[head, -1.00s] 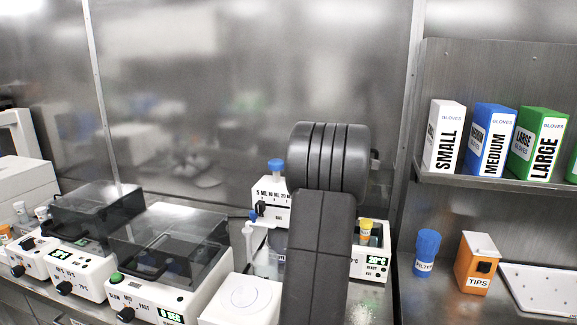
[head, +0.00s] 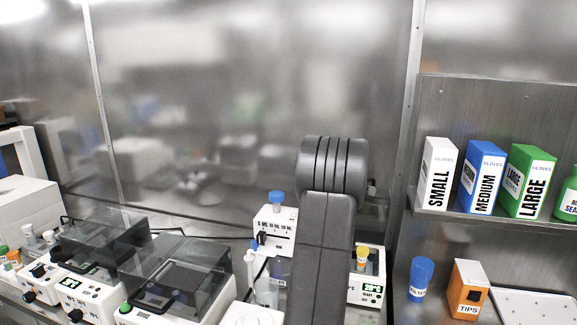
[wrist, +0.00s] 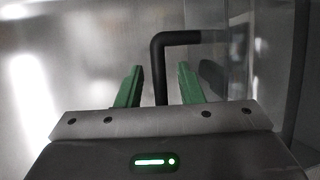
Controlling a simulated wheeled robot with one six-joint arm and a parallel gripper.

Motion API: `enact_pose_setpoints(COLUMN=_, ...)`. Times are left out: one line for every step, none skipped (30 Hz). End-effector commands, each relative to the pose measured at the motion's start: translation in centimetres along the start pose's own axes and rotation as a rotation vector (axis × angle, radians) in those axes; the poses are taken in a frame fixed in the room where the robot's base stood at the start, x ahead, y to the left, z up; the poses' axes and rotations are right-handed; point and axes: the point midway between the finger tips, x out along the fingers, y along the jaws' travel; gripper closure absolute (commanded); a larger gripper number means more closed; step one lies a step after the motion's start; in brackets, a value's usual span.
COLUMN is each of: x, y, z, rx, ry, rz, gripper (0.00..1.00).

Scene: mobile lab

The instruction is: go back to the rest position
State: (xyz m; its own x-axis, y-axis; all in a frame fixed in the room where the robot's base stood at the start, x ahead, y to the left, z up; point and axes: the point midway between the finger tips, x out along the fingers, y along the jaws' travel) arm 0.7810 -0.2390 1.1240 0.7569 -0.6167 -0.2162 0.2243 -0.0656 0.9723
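My gripper (wrist: 158,82) shows in the wrist view, with its two green fingers apart and nothing between them. A dark bent bar (wrist: 163,65) stands beyond the fingers, seen through the gap and apart from them as far as I can tell. In the head view my dark arm rises in the middle of the picture, in front of the bench devices. My gripper is hidden behind the arm there.
A shelf (head: 490,221) at the right holds small (head: 437,175), medium (head: 482,178) and large (head: 525,182) glove boxes. Below are a blue-capped filter container (head: 420,278) and an orange tips box (head: 467,290). Lidded devices (head: 178,282) line the bench. Steel walls stand behind.

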Motion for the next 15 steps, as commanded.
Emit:
enact_pose_setpoints(x=-1.1, y=-0.2, z=-0.1, rx=0.001, ry=0.003, rz=0.004, gripper=0.66)
enact_pose_setpoints(x=-1.5, y=-0.3, z=-0.2, rx=0.001, ry=0.003, rz=0.004, gripper=0.66)
enact_pose_setpoints(x=-2.2, y=-0.3, z=-0.2, rx=0.001, ry=0.003, rz=0.004, gripper=0.66)
enact_pose_setpoints(x=-2.7, y=-0.3, z=-0.1, rx=0.001, ry=0.003, rz=0.005, gripper=0.66)
enact_pose_setpoints(x=-3.2, y=-0.3, z=-0.1, rx=0.001, ry=0.002, rz=0.004, gripper=0.66)
enact_pose_setpoints(x=-3.8, y=-0.2, z=-0.1, rx=0.001, ry=0.002, rz=0.005, gripper=0.66)
enact_pose_setpoints(x=-4.3, y=-0.3, z=-0.1, rx=0.000, ry=0.003, rz=0.004, gripper=0.66)
enact_pose_setpoints(x=-4.8, y=-0.3, z=-0.1, rx=0.000, ry=0.003, rz=0.004, gripper=0.66)
enact_pose_setpoints(x=-5.5, y=-0.2, z=-0.2, rx=0.001, ry=0.004, rz=0.004, gripper=0.66)
enact_pose_setpoints(x=-6.0, y=-0.3, z=-0.2, rx=0.001, ry=0.004, rz=0.004, gripper=0.66)
enact_pose_setpoints(x=-6.5, y=-0.2, z=-0.1, rx=0.002, ry=0.003, rz=0.004, gripper=0.66)
enact_pose_setpoints(x=-7.1, y=-0.2, z=-0.1, rx=0.001, ry=0.002, rz=0.005, gripper=0.66)
enact_pose_setpoints(x=-7.6, y=-0.2, z=-0.1, rx=0.001, ry=0.003, rz=0.005, gripper=0.66)
enact_pose_setpoints(x=-8.1, y=-0.2, z=-0.1, rx=0.000, ry=0.003, rz=0.005, gripper=0.66)
enact_pose_setpoints(x=-8.6, y=-0.2, z=-0.1, rx=0.001, ry=0.003, rz=0.004, gripper=0.66)
